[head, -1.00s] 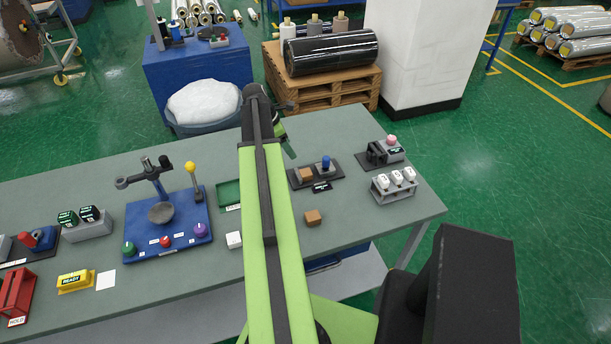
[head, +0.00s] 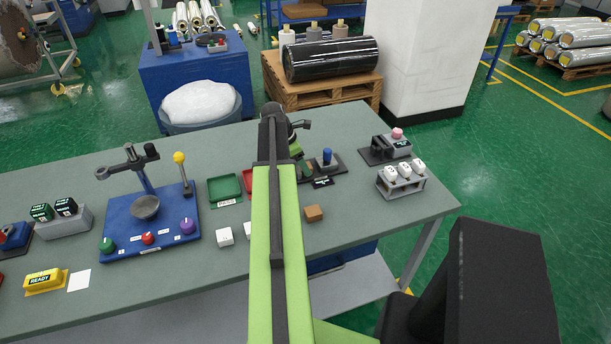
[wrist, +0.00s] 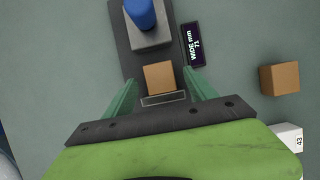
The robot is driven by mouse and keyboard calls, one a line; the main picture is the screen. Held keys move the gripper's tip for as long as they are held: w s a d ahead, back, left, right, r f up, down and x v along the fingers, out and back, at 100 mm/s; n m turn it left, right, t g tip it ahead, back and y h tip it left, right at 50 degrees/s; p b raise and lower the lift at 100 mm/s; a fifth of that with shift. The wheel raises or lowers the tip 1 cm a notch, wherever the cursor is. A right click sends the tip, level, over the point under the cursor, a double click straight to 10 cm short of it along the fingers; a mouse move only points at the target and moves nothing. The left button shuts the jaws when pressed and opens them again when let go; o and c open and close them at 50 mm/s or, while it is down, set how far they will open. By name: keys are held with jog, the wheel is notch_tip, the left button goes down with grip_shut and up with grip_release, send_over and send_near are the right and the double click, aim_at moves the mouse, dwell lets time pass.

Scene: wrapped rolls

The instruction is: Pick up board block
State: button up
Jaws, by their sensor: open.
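Two brown blocks are in view, and I cannot tell which one the task calls the board block. One brown block (wrist: 160,77) sits on a dark base (wrist: 122,45), in front of and between my fingertips in the wrist view. The other brown block (head: 314,213) lies loose on the table; it also shows at the right of the wrist view (wrist: 280,78). My gripper (wrist: 162,88) is open, with nothing held. In the head view, my arm hides the block on the base.
A blue knob (wrist: 141,12) stands on the same base, beyond the block, with a small black label (wrist: 193,45) beside it. A white block numbered 43 (wrist: 289,137) lies at the lower right. A grey rack (head: 401,185) with white pieces stands farther right.

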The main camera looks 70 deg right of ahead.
jog(key=shift+s+d+f, duration=0.15)
jog(key=shift+f, duration=0.55)
jog(key=shift+r, duration=0.2)
grip_shut()
